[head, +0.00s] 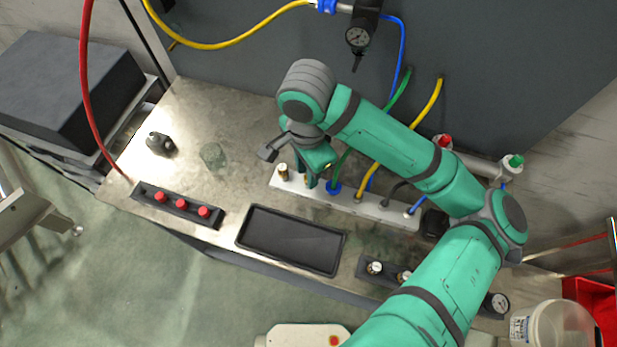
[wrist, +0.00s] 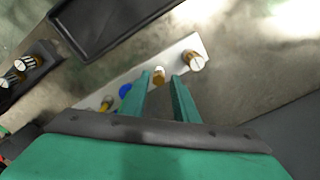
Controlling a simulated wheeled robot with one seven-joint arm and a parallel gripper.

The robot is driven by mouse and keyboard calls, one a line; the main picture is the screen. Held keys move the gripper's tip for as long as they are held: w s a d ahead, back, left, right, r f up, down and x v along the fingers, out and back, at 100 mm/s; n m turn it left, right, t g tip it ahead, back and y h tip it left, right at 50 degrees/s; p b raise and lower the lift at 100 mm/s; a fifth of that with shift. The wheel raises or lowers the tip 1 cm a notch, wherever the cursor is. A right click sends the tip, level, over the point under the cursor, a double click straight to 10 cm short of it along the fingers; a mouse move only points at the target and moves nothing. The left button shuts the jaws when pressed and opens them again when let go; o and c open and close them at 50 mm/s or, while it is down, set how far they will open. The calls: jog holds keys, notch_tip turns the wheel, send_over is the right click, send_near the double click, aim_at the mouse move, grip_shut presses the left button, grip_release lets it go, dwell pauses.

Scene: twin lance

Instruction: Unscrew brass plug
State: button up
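A white manifold bar (head: 384,210) lies along the bench and also shows in the wrist view (wrist: 132,82). A brass plug (head: 283,172) stands at its left end; in the wrist view it is the slotted one (wrist: 193,61) at the bar's end. A second brass piece (wrist: 159,75) on the bar shows between my fingertips in the wrist view. My gripper (head: 306,177) is over the bar, just right of the end plug. Its two teal fingers (wrist: 161,76) are apart. I cannot tell whether they touch the second brass piece.
Blue, yellow and green hoses rise from the bar right of my gripper. A black tray (head: 252,241) lies in front. A rack of red caps (head: 178,204) is front left, a small black fitting (head: 160,143) behind it.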

grip_shut()
jog(key=n, duration=0.5)
jog(key=shift+r+n, duration=0.1)
jog(key=shift+n, duration=0.3)
jog(key=n, duration=0.6)
jog(key=shift+w+n, duration=0.1)
jog(key=shift+n, duration=0.3)
jog(key=n, duration=0.6)
jog(key=shift+n, duration=0.3)
jog(key=n, duration=0.6)
jog(key=shift+d, duration=0.1)
grip_release()
